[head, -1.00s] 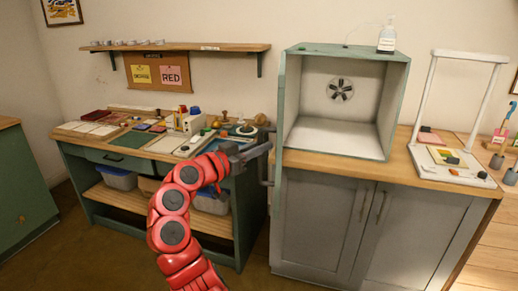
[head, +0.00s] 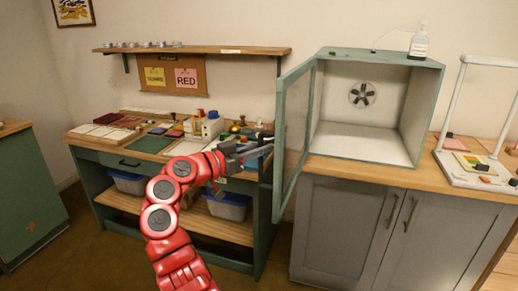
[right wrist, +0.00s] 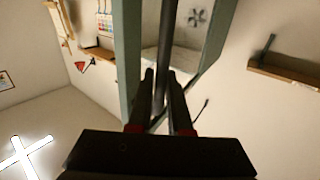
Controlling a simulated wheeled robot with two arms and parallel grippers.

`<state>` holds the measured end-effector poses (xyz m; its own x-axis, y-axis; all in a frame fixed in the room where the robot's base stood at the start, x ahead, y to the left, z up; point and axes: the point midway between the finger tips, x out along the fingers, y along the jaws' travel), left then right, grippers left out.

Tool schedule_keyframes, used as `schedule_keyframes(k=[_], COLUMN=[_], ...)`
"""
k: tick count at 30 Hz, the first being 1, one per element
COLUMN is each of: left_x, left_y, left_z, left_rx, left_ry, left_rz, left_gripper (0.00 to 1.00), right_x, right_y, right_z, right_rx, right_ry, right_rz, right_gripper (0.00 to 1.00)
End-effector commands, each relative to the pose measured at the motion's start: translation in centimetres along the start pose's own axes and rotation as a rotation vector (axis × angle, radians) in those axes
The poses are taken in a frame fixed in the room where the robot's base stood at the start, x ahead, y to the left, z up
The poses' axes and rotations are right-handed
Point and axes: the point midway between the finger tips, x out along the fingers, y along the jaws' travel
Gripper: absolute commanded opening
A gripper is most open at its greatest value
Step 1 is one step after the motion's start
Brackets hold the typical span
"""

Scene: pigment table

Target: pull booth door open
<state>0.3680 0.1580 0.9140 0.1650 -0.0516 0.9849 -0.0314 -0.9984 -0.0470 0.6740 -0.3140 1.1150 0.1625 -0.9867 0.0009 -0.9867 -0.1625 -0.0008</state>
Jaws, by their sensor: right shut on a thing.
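The booth (head: 382,54) is a green box with a pale interior and a fan, standing on the counter. Its green-framed glass door (head: 294,122) stands open, swung out to the left of the booth, and the booth's front is uncovered. My right gripper (head: 268,146) is at the door's outer side, shut on the dark bar handle. In the right wrist view the handle (right wrist: 165,45) runs between the two fingers (right wrist: 160,98), with the door's green frame (right wrist: 128,60) beside it. My left gripper is not in view.
A workbench (head: 100,152) with pigments and tools stands left of the door, behind my right arm. A pump bottle (head: 419,42) stands on the booth. Grey cabinets (head: 340,225) are below it. A white frame stand (head: 462,110) is at the right.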

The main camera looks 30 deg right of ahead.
Motion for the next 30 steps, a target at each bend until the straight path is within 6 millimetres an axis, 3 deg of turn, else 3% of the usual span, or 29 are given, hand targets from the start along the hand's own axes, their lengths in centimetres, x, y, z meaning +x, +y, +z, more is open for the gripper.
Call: schedule_keyframes(k=[5, 6, 10, 22, 26, 30], left_x=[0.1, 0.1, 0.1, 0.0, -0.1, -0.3], left_y=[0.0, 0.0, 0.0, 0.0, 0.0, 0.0], left_z=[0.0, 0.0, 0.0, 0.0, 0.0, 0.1], left_rx=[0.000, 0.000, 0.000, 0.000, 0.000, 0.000], left_ry=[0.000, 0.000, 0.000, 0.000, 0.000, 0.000], left_rz=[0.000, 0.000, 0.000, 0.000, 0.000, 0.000], left_gripper=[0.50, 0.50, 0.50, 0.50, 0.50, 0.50], right_x=[0.2, 0.2, 0.2, -0.5, -2.6, -6.2], right_y=[0.1, 0.1, 0.1, 0.0, -0.1, -0.1], right_z=[-0.3, -0.3, -0.3, -0.1, -0.1, 0.1], right_rx=[0.003, 0.003, 0.002, 0.001, 0.001, -0.002], right_ry=[0.005, 0.005, 0.004, 0.002, 0.002, 0.001], right_rz=[0.004, 0.004, 0.003, 0.000, -0.004, -0.004], right_gripper=[0.00, 0.23, 0.46, 0.47, 0.47, 0.47])
